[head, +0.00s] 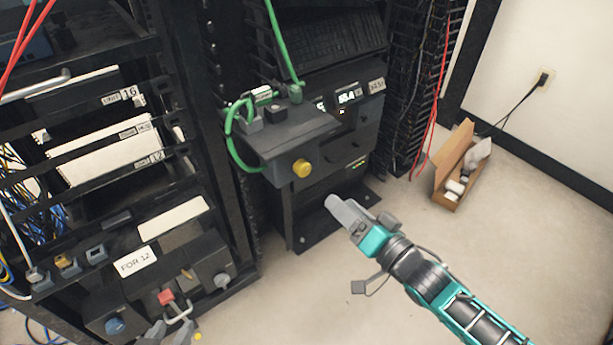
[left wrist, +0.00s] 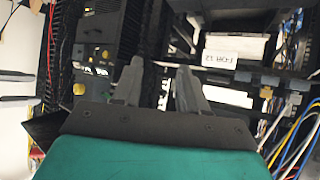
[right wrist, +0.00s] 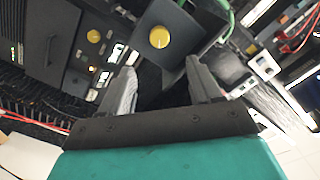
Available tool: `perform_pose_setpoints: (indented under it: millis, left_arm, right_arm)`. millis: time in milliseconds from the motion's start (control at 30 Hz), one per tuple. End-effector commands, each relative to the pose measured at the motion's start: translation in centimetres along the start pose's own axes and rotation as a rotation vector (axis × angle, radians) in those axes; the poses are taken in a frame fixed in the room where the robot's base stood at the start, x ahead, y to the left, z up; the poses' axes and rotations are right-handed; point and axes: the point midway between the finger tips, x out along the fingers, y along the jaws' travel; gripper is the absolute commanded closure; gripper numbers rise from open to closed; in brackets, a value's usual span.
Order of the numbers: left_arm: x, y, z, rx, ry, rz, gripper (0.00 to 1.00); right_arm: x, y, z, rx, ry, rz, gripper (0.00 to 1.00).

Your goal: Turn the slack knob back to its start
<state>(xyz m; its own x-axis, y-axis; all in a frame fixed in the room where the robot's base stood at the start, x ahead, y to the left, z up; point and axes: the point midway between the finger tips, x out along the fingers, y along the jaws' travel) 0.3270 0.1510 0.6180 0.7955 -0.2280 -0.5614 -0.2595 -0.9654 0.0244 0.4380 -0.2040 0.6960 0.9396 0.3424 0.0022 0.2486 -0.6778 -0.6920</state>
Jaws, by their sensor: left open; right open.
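A round yellow knob (head: 301,168) sits on the front face of a dark box (head: 290,135) that juts from the rack; I take it as the slack knob. It shows large in the right wrist view (right wrist: 159,36), beyond and between my right fingertips. My right gripper (head: 342,212) is below and right of the knob, apart from it, open and empty in the right wrist view (right wrist: 160,82). My left gripper (head: 166,335) is low at the front of the left rack, partly cut off by the frame edge. It is open and empty in the left wrist view (left wrist: 160,78).
A green cable (head: 230,130) loops beside the box. The left rack holds white panels and a module with a red knob (head: 166,297), blue knob (head: 115,326) and "FOR 12" label (head: 135,262). An open cardboard box (head: 455,165) stands on the floor at right. Floor around it is clear.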

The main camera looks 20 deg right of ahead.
Motion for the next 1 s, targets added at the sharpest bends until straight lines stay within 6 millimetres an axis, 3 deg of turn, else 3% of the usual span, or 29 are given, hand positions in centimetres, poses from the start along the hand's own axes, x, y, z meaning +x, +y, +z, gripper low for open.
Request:
perform_pose_setpoints:
  millis: [233,600,800,1000]
  left_arm:
    - [0.7,0.2,0.8,-0.012,0.0,0.003,0.57]
    - [1.5,0.7,0.2,-0.017,0.018,0.014,0.57]
    - [1.7,0.9,0.7,-0.017,0.006,0.02,0.57]
    - [1.6,0.9,0.5,-0.017,0.011,0.022,0.57]
  right_arm:
    - [4.0,0.1,0.1,-0.001,0.003,-0.003,0.37]
    - [10.4,0.1,0.2,-0.002,0.0,-0.001,0.37]
    - [12.1,0.0,0.1,-0.001,-0.001,0.001,0.37]
    - [12.4,0.0,0.1,-0.001,-0.002,0.002,0.37]
